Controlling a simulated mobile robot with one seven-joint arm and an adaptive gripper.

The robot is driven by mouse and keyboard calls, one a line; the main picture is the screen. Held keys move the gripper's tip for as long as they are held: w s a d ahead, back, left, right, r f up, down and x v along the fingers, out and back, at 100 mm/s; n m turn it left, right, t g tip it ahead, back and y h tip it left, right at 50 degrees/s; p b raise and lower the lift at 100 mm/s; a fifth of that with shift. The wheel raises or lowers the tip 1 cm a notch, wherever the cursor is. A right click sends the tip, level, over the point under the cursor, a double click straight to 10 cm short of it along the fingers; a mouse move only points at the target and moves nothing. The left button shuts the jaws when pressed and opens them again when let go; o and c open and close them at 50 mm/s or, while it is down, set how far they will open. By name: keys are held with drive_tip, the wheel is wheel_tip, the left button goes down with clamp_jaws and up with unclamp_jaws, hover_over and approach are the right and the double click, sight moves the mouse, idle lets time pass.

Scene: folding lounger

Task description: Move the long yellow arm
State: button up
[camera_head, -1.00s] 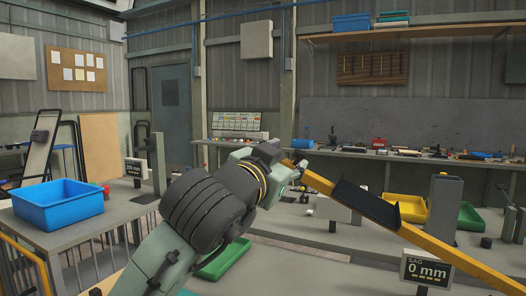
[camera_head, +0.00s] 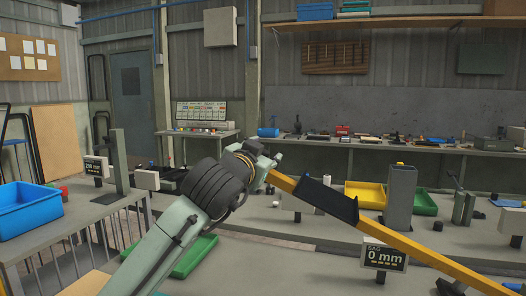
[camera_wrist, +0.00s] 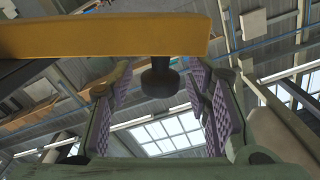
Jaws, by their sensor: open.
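The long yellow arm (camera_head: 420,252) slants from the upper left, by my gripper, down to the lower right in the head view. A black plate (camera_head: 328,200) sits on it. My gripper (camera_head: 272,160) is at the arm's upper left end; its fingers are small and partly hidden there. In the wrist view the yellow arm (camera_wrist: 105,38) crosses the top of the picture, with a dark round knob (camera_wrist: 159,80) below it. The open fingers of my gripper (camera_wrist: 160,95), with purple pads, stand on either side of the knob. I cannot tell whether they touch it.
A sign reading 0 mm (camera_head: 384,257) stands by the yellow arm. A grey post (camera_head: 400,198), a yellow tray (camera_head: 365,194) and a green tray (camera_head: 421,203) are behind it. A blue bin (camera_head: 25,209) is on a table at the left. A workbench (camera_head: 350,143) runs along the back wall.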

clamp_jaws()
idle(0.6)
